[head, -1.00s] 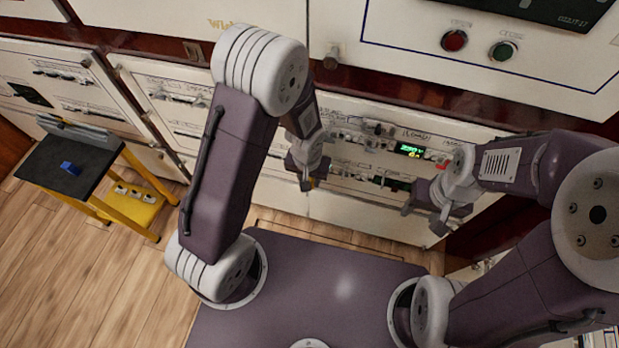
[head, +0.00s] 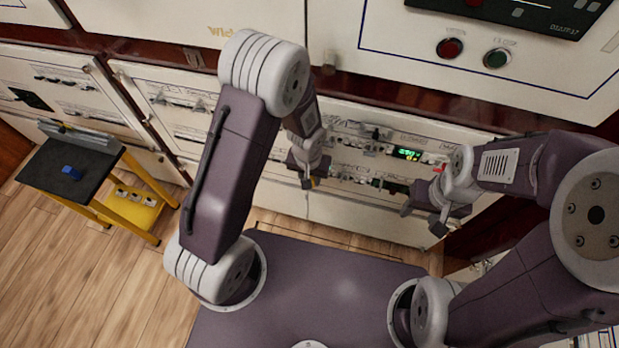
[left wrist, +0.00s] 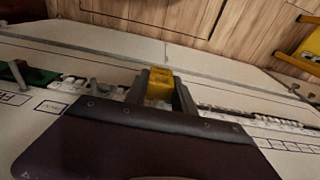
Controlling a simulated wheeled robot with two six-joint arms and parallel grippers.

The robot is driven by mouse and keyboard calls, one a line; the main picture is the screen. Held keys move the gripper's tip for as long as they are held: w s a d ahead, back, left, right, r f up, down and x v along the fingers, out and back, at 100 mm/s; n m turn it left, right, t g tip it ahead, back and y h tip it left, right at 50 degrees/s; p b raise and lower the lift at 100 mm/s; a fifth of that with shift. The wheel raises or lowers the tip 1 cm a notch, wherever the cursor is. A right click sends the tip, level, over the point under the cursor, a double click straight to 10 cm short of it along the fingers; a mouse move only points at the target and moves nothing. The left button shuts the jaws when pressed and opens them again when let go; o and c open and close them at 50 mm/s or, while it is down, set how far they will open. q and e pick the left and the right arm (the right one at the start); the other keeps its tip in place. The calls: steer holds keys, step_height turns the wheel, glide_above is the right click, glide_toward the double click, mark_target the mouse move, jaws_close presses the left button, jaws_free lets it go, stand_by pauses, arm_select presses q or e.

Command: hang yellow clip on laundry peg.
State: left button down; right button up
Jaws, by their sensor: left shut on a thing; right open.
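My left gripper (left wrist: 160,88) is shut on the yellow clip (left wrist: 159,84), which sits between its fingers in the left wrist view. In the head view the left gripper (head: 307,183) hangs in front of the breaker panel, with a small bit of yellow at its tip. My right gripper (head: 422,219) is open and empty near the right end of the panel. I cannot pick out the laundry peg with certainty; several small pegs and breakers line the panel (head: 345,208).
A black-topped yellow cart (head: 45,188) with a blue block (head: 71,173) stands at the left. Red (head: 450,48) and green (head: 496,58) buttons are on the upper cabinet. A green display (head: 406,153) lights the panel. Wooden floor (head: 110,270) is clear at lower left.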

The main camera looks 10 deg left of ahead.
arm_select(q)
steer(key=shift+w+p, duration=0.75)
steer(key=shift+w, duration=0.4)
steer(key=c, duration=1)
jaws_free()
steer(key=shift+o, duration=0.2)
